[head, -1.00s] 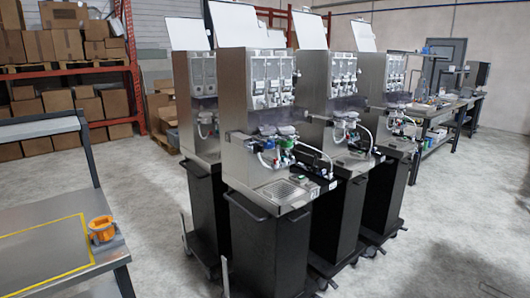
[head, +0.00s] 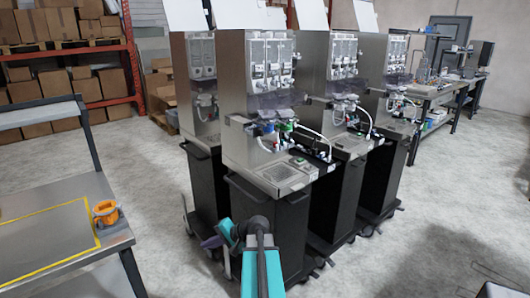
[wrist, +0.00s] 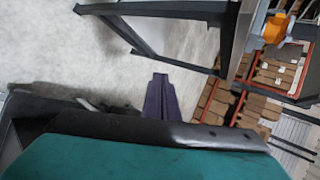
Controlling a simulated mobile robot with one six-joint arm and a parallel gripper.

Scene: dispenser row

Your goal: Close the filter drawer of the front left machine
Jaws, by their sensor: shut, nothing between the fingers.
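The front left machine (head: 242,105) is the nearest steel dispenser, on a black cabinet, in the head view. Mid-height on its front is a group of small fittings with green, blue and red parts (head: 284,127). The filter drawer cannot be told apart from these fittings, nor can how far it stands out. My gripper (head: 211,243) is low and left of this machine's cabinet, well below the fittings. In the wrist view my gripper (wrist: 160,92) shows dark purple fingers, shut and empty over the floor. The machine does not show in the wrist view.
Other machines stand close behind and to the right. A steel table (head: 50,235) with an orange item (head: 105,211) is at the left; the item also shows in the wrist view (wrist: 275,27). Boxes fill a red rack (head: 65,55).

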